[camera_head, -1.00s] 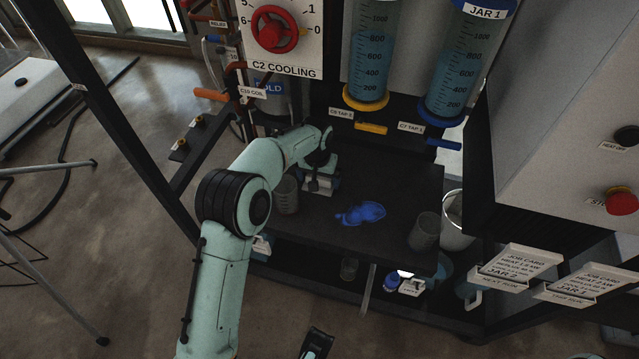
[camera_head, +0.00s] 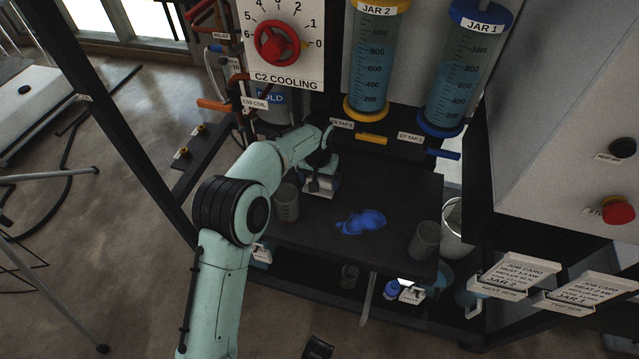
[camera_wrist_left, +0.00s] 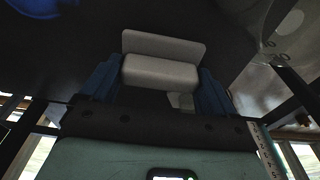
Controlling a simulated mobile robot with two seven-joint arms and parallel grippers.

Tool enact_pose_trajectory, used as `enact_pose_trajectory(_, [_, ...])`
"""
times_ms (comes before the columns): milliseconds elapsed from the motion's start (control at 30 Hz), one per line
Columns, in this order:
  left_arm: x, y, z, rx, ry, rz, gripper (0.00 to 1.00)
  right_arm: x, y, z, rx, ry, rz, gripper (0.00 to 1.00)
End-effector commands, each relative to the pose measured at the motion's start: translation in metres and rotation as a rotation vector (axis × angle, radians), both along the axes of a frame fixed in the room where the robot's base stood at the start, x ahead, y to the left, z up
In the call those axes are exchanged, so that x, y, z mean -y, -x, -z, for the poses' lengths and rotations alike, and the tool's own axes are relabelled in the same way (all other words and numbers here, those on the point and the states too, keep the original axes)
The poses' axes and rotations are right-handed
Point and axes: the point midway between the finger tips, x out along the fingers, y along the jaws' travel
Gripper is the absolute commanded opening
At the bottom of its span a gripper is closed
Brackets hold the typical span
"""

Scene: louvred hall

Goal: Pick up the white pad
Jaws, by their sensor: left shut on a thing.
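My left gripper (camera_head: 318,187) is over the dark bench top (camera_head: 415,195), behind and left of a blue wet patch (camera_head: 361,222). In the left wrist view its two blue fingers (camera_wrist_left: 160,82) are shut on the white pad (camera_wrist_left: 160,71), one on each side. The pad appears as a pale block with a wider pale plate behind it. My right gripper's fingers do not show.
A clear beaker (camera_head: 286,203) stands close left of the gripper, and another (camera_head: 424,240) stands at the bench's right end. Yellow tap (camera_head: 371,139) and blue tap (camera_head: 443,154) handles jut out behind, below the tall jars. A dark frame post (camera_head: 130,140) runs along the left.

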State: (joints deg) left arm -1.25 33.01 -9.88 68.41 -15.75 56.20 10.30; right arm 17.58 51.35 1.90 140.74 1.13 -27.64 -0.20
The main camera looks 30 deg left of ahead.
Motion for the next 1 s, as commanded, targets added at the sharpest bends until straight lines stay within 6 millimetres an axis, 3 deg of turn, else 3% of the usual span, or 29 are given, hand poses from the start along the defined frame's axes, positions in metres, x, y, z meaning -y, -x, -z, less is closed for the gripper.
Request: enact_pose_trajectory(1000, [0.088,0.138,-0.002,-0.001,0.001,0.003,0.59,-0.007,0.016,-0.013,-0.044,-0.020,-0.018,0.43])
